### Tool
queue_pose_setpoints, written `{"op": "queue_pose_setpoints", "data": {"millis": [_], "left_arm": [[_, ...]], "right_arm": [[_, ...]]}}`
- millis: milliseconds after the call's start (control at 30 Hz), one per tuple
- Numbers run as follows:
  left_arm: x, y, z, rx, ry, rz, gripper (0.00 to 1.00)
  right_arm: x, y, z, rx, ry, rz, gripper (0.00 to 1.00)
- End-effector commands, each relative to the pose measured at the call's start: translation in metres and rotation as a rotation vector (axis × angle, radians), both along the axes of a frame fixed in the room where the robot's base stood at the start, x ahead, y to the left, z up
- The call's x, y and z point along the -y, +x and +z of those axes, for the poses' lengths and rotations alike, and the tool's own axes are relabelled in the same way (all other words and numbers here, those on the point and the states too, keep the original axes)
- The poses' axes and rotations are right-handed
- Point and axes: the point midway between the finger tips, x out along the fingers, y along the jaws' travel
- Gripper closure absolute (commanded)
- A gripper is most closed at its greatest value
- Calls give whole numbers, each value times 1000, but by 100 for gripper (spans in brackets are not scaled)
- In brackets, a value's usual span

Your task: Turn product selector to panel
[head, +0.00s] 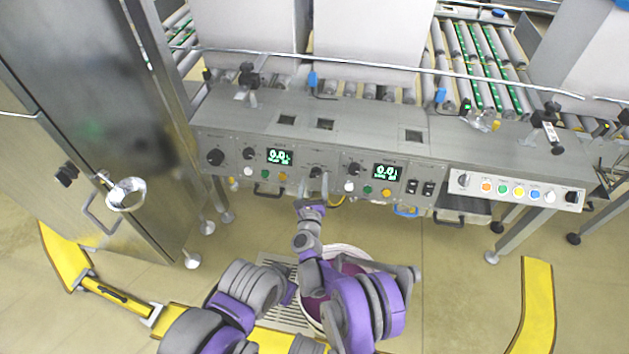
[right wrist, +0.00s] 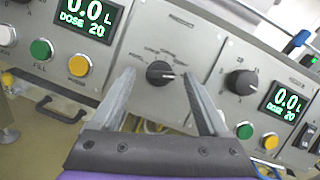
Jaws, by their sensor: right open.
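The product selector is a black rotary knob (right wrist: 160,73) on a grey panel, in the middle of the right wrist view. Its white pointer mark points to the right. Small labels arc above it, too small to read surely. In the head view the knob (head: 316,172) is small, just beyond my fingertips. My right gripper (head: 311,183) is open, with one finger on each side of the knob in the right wrist view. Whether the fingers touch it I cannot tell. My left arm shows low in the head view, but its gripper does not show.
Dose displays (head: 279,156) (head: 385,172) flank the selector, with white, green and orange buttons below them. Another black knob (right wrist: 241,82) sits close to the right finger. A steel cabinet (head: 100,120) stands at left. A round bin (head: 345,253) is on the floor under my right arm.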

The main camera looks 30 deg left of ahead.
Motion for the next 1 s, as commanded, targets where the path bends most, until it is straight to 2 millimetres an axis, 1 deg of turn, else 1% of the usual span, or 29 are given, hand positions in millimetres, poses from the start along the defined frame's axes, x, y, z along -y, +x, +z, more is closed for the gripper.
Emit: {"op": "queue_pose_setpoints", "data": {"millis": [100, 367, 400, 467, 500, 567, 600, 767, 800, 833, 1000], "left_arm": [[0, 0, -1, 0, 0, 0, 100], [0, 0, -1, 0, 0, 0, 100], [0, 0, -1, 0, 0, 0, 100], [0, 0, -1, 0, 0, 0, 100], [0, 0, -1, 0, 0, 0, 100], [0, 0, -1, 0, 0, 0, 100], [0, 0, -1, 0, 0, 0, 100], [0, 0, -1, 0, 0, 0, 100], [0, 0, -1, 0, 0, 0, 100], [0, 0, -1, 0, 0, 0, 100], [0, 0, -2, 0, 0, 0, 100]], "right_arm": [[-2, 7, 0, 0, -1, 0, 22], [-3, 9, 1, 0, -1, 0, 22], [-3, 9, 1, 0, -1, 0, 24], [-3, 8, 0, 0, -1, 0, 35], [-3, 8, 1, 0, -1, 0, 42], [-3, 8, 1, 0, -1, 0, 53], [-3, 8, 0, 0, -1, 0, 60], [-3, 8, 0, 0, -1, 0, 89], [-3, 8, 0, 0, -1, 0, 96], [-3, 8, 0, 0, -1, 0, 100], [-2, 8, 0, 1, -5, 1, 100]]}}
